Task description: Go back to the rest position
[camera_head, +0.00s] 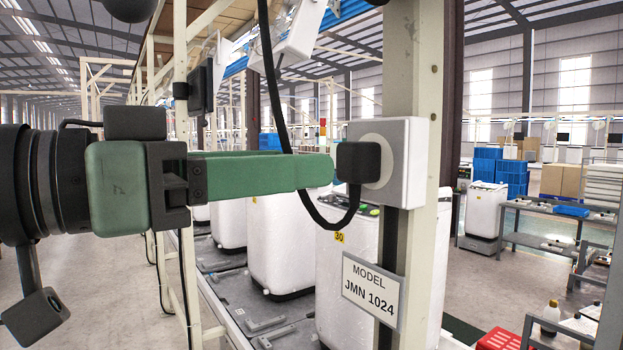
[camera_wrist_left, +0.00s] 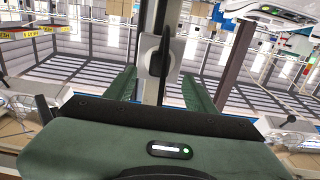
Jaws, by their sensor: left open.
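My left gripper (camera_head: 322,171) comes in from the left with its green fingers level and pointing right. In the left wrist view its two fingers (camera_wrist_left: 162,88) stand apart with nothing held between them. A black plug (camera_head: 358,162) sits in a white socket box (camera_head: 405,165) on a pale post. The fingertips are close to the plug in the head view; whether they touch it cannot be told. In the left wrist view the plug (camera_wrist_left: 158,57) shows beyond the gap between the fingers. My right gripper is not in view.
A black cable (camera_head: 272,80) hangs from above and loops to the plug. A pale post (camera_head: 424,60) carries the box and a model sign (camera_head: 372,287). White washing machines (camera_head: 285,240) stand on a line behind. A red crate (camera_head: 500,340) is at the lower right.

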